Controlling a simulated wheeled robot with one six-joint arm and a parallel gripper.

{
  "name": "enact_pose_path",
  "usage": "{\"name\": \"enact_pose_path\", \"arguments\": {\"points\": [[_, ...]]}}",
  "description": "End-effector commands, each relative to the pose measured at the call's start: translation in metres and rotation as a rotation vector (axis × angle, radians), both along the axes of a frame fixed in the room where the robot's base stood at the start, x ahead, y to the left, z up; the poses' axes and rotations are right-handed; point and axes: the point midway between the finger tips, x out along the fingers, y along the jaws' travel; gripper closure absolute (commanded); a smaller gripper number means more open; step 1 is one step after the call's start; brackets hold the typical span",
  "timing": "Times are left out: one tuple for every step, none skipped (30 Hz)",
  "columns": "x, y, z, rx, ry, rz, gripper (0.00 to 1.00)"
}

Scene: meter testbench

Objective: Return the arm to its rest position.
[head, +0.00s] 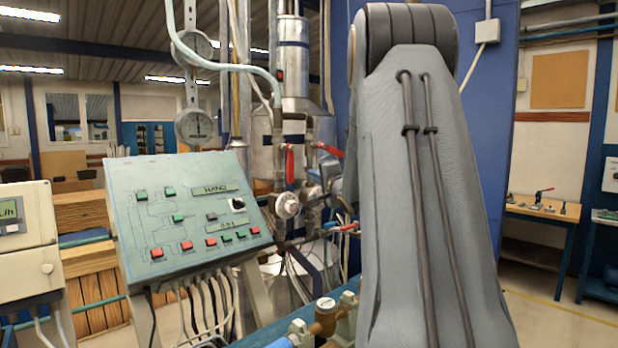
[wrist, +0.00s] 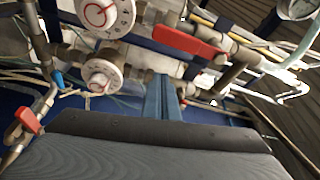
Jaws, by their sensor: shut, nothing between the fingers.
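My arm's large grey link (head: 425,190) stands upright in the head view, right of centre, with two dark cables along it. It hides part of the scene behind it, and my gripper cannot be made out clearly there. In the wrist view the dark grey gripper housing (wrist: 150,150) fills the bottom. My gripper's narrow blue-grey fingers (wrist: 164,88) appear beyond its edge, close together and empty. White dials (wrist: 100,14) and a red valve handle (wrist: 186,38) lie beyond the fingers; contact cannot be judged.
A green control panel (head: 185,215) stands left of my arm. Pipes with red handles (head: 290,165) and a metal tank (head: 291,70) are close behind the arm. A blue beam (head: 270,335) runs along the bottom. Open floor (head: 555,315) and a workbench (head: 540,212) lie at right.

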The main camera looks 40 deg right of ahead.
Motion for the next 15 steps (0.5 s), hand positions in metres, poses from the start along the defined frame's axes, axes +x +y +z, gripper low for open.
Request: {"name": "enact_pose_path", "arguments": {"points": [[-0.008,0.002,0.0,-0.001,-0.001,-0.001,1.0],[-0.013,0.003,0.0,-0.002,-0.002,-0.001,1.0],[-0.019,0.005,-0.001,-0.002,-0.002,-0.001,1.0],[-0.024,0.006,0.0,-0.002,-0.002,-0.001,1.0],[-0.029,0.007,-0.001,-0.001,-0.002,-0.002,1.0],[-0.035,0.008,0.0,-0.001,-0.002,-0.002,1.0],[-0.04,0.01,-0.001,0.0,-0.001,-0.002,1.0],[-0.043,0.011,-0.001,-0.001,-0.001,-0.001,1.0],[-0.048,0.012,0.0,-0.001,-0.002,-0.001,1.0],[-0.051,0.013,0.0,-0.001,-0.001,-0.001,1.0],[-0.054,0.013,0.0,-0.001,-0.001,-0.001,1.0],[-0.057,0.014,0.001,-0.001,-0.002,-0.001,1.0],[-0.059,0.015,0.001,-0.001,-0.002,-0.001,1.0],[-0.06,0.015,0.001,-0.001,-0.002,-0.001,1.0],[-0.062,0.016,0.0,0.0,-0.001,-0.001,1.0]]}}
